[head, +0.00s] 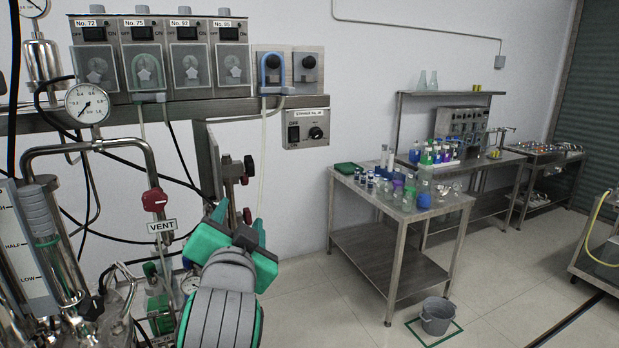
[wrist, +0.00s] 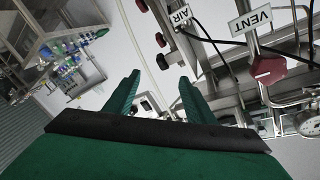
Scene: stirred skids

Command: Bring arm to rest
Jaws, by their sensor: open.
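My gripper (head: 239,219) is in the lower middle of the head view, green and grey, raised in front of the skid and pointing away toward the wall. In the wrist view its two green fingers (wrist: 160,82) stand apart with nothing between them. It is open and empty. The red VENT valve knob (head: 154,199) is to the left of my gripper in the head view. In the wrist view the VENT knob (wrist: 268,69) is to the right of the fingers. I cannot tell the exact gap between them.
The skid's pipes and pressure gauge (head: 88,103) crowd the left side. A switch panel (head: 160,55) hangs above, with a stirrer control box (head: 308,127) beside it. A steel table (head: 440,208) with bottles stands right. A grey bucket (head: 437,316) is on the floor. Open floor lies between.

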